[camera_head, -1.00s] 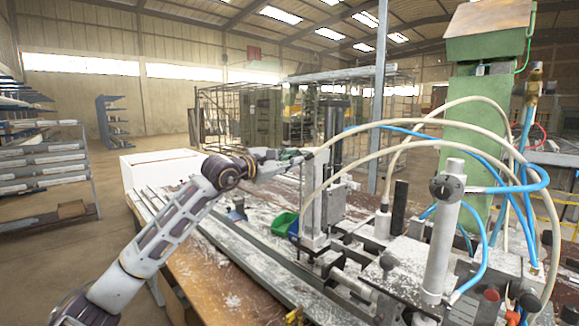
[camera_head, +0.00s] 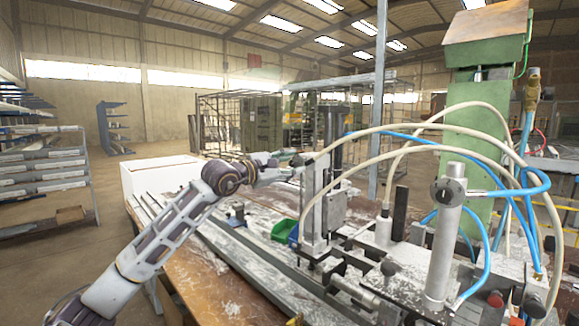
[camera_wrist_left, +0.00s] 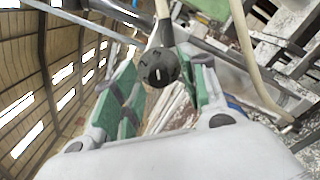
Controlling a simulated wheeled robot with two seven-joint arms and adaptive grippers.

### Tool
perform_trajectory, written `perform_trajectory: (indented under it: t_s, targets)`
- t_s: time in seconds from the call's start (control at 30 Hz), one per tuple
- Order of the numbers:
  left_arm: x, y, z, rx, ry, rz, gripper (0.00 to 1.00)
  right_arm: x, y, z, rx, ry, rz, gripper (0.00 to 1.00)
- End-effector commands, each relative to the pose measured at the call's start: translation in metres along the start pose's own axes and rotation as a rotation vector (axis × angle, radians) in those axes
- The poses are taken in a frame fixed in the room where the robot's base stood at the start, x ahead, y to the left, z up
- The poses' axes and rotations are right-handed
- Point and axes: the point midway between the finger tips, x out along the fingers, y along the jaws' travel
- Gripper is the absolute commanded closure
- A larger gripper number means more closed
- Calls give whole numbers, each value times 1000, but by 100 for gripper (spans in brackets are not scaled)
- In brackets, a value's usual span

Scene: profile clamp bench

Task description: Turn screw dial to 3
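My left gripper (camera_wrist_left: 165,72) is open, with one green-padded finger on each side of the dial. I cannot tell if either pad touches it. In the head view my left gripper (camera_head: 291,165) is at the top of the upright metal clamp post (camera_head: 315,205), and the dial is too small to make out there. My right gripper is not in view.
A grey cylinder (camera_head: 442,245) with a dark round knob (camera_head: 448,190) stands to the right. Blue and cream hoses (camera_head: 430,148) arch over the bench. A green bin (camera_head: 284,230) sits beside the post. Long metal profiles (camera_head: 245,262) lie along the dusty bench.

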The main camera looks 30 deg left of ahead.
Motion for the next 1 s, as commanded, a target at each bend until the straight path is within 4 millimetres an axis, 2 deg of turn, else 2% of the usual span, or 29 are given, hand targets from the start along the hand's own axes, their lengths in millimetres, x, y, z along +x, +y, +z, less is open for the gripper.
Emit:
perform_trajectory:
  t_s: [0.17, 0.27, 0.47, 1.0]
  targets:
    - [0, 0, 0, 0, -1, 1, 57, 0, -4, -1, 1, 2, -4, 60]
    - [0, 0, 0, 0, -1, 1, 57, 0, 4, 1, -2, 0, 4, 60]
    - [-4, 1, -1, 0, 1, 2, 57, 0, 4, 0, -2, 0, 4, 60]
    - [-37, 0, -1, -1, 1, 2, 57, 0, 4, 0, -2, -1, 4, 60]
